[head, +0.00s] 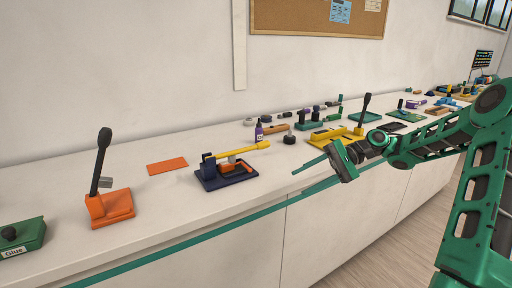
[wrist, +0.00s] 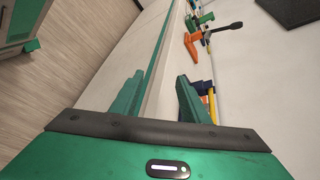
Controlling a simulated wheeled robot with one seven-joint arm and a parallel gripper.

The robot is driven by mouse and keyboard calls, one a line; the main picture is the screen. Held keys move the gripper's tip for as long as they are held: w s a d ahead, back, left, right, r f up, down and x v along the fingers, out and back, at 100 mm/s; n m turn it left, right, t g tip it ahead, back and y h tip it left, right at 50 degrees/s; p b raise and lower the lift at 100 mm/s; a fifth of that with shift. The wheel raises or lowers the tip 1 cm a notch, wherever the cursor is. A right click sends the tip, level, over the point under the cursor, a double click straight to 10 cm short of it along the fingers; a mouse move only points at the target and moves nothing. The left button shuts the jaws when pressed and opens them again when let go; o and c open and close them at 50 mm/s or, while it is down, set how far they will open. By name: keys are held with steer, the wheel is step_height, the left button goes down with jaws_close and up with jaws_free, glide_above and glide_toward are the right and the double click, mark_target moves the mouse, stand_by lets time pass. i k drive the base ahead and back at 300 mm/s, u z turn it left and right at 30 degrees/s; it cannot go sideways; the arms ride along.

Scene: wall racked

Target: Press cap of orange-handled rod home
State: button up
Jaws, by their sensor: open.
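I cannot make out an orange-handled rod or its cap for certain in either view. A navy press (head: 228,177) with a long yellow lever (head: 236,151) and orange parts stands mid-counter in the head view. Its yellow lever lies nearly level, pointing right. An orange press (head: 110,207) with an upright black lever (head: 103,157) stands to its left. In the wrist view the orange press (wrist: 192,43) shows near the top. My gripper (head: 320,169) is open and empty at the counter's front edge, right of the navy press. Its two fingers (wrist: 157,95) are apart in the wrist view.
A flat orange mat (head: 167,166) lies between the presses. A green glue box (head: 22,238) is at the far left. A yellow press (head: 335,136) stands behind my gripper. A purple bottle (head: 259,133) and several small items line the back. The front counter strip is clear.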

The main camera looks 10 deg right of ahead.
mark_target(231, 155)
steer(key=i, duration=0.85)
